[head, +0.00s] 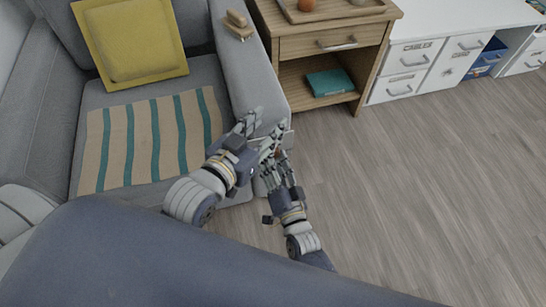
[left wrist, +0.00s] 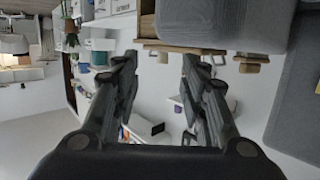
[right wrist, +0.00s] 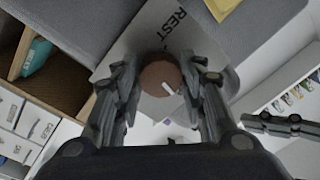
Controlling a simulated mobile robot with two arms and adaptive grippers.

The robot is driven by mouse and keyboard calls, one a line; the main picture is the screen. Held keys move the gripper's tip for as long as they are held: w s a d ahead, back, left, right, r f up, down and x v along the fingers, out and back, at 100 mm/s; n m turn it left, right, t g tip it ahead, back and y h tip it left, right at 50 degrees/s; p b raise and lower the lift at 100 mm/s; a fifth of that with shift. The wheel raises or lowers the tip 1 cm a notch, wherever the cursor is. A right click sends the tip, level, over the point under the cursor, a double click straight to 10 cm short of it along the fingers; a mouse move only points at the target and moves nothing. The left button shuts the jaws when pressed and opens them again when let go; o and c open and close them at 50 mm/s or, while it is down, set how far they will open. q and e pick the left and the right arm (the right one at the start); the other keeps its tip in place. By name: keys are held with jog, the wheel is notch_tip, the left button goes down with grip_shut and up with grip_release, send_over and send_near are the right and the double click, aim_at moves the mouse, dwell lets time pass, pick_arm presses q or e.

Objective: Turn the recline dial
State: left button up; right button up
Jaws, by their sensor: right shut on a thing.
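The recline dial is a round brown knob (right wrist: 158,76) with a white pointer mark, on a light panel (right wrist: 135,45) on the armchair's side. The panel carries the word REST above the knob in the right wrist view, and the pointer slants to the lower right there. My right gripper (head: 274,158) is shut on the knob, one finger on each side. The fingers hide parts of the panel. My left gripper (head: 252,122) is near the front of the armrest, above the right one. Its fingers are apart with nothing between them in the left wrist view (left wrist: 160,60).
The grey armchair (head: 240,75) holds a yellow cushion (head: 135,45) and a striped cloth (head: 150,140). A wooden side table (head: 345,42) with a teal book (head: 331,83) stands close to the armrest. White drawers (head: 405,57) line the back. The floor at right is clear.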

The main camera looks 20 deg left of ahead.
pick_arm(q)
jog(key=shift+s+a+f+g+y+p, duration=0.1)
jog(key=shift+s+a+f+g+y, duration=0.1)
jog(key=shift+s+f+g, duration=0.35)
jog(key=shift+s+a+f+g+y+p, duration=0.1)
jog(key=shift+s+a+f+g+p, duration=0.15)
jog(key=shift+f, duration=0.6)
jog(key=shift+s+a+f+g+y, duration=0.1)
jog(key=shift+s+f+g, duration=0.2)
jog(key=shift+f+g, duration=0.3)
pick_arm(e)
jog(key=shift+f+n, duration=0.1)
jog(key=shift+n, duration=1)
pick_arm(q)
jog(key=shift+f, duration=0.1)
pick_arm(e)
jog(key=o, duration=1.1)
jog(key=shift+c, duration=0.2)
jog(key=v, duration=1.2)
jog(key=shift+d, duration=0.1)
